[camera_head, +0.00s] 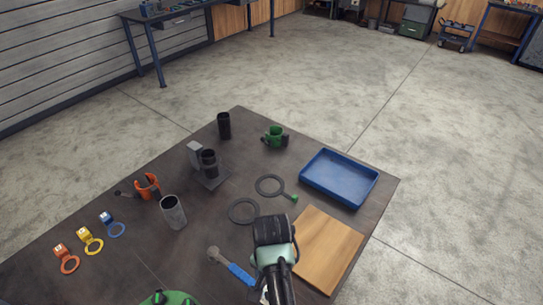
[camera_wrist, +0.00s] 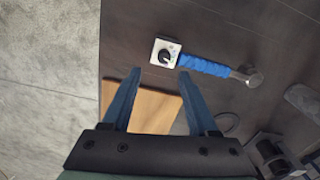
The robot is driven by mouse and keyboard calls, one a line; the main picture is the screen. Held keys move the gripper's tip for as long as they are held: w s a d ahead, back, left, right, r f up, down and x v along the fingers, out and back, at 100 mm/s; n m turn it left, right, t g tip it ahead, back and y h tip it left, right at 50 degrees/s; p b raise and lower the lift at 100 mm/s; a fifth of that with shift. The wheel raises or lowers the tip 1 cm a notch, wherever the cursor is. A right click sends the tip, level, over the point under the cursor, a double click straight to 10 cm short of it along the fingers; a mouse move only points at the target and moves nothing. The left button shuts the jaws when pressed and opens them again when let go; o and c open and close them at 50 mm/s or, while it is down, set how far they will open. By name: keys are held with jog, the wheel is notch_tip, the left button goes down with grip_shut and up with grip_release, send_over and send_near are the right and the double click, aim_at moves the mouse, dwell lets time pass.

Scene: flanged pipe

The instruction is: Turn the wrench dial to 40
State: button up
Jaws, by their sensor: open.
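The wrench (camera_head: 240,273) lies on the dark table with its blue handle toward the near edge; its metal head points up-left. In the wrist view the blue handle (camera_wrist: 205,66) runs to the right toward the metal head. The dial (camera_wrist: 166,54) is a black round knob on a white square plate at the handle's end. Its reading is too small to tell. My gripper (camera_wrist: 159,76) is open and empty, its two blue fingers apart. The dial appears just beyond the fingertips in the picture, and no contact shows. In the head view my arm partly hides the dial end.
A wooden board (camera_head: 325,253) lies right of my arm, with a blue tray (camera_head: 340,178) behind it. Black rings (camera_head: 243,211), a grey cylinder (camera_head: 173,212), a black pipe on a stand (camera_head: 209,163) and orange, yellow and blue tags (camera_head: 90,241) occupy the table.

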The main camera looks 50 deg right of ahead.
jog(key=shift+r, duration=2.3)
